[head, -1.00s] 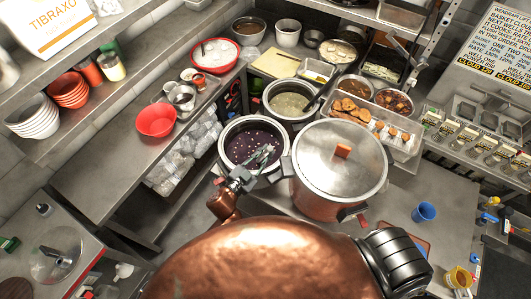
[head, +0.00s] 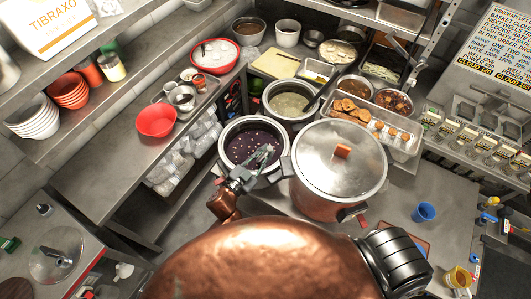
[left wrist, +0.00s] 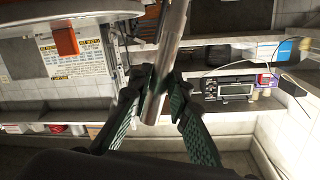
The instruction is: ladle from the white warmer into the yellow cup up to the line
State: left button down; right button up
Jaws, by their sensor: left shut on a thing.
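My left gripper (head: 264,155) is over the near warmer (head: 228,133), which has a pale rim and dark purple soup with light bits. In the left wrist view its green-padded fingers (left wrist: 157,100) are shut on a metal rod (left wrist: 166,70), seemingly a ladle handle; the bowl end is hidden. A second pale-rimmed warmer (head: 270,103) behind holds pale greenish soup, with a dark handle (head: 313,103) leaning in it. I cannot tell which is the white one. The yellow cup (head: 457,278) stands at the lower right; its line is too small to see. My right gripper is not in view.
A large lidded copper pot (head: 340,165) stands just right of the near warmer. A blue cup (head: 424,212) stands on the right counter, with clear room around it. A red bowl (head: 156,120) is on the left shelf. Food trays (head: 400,147) lie behind.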

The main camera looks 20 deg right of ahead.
pick_arm(q)
jog(key=shift+r+p, duration=3.65)
jog(key=shift+r, duration=0.35)
jog(key=shift+r+p, duration=0.1)
jog(key=shift+p, duration=0.6)
jog(key=y+p, duration=0.1)
jog(key=p, duration=0.2)
jog(key=shift+m+g, duration=0.3)
jog(key=shift+m, duration=0.1)
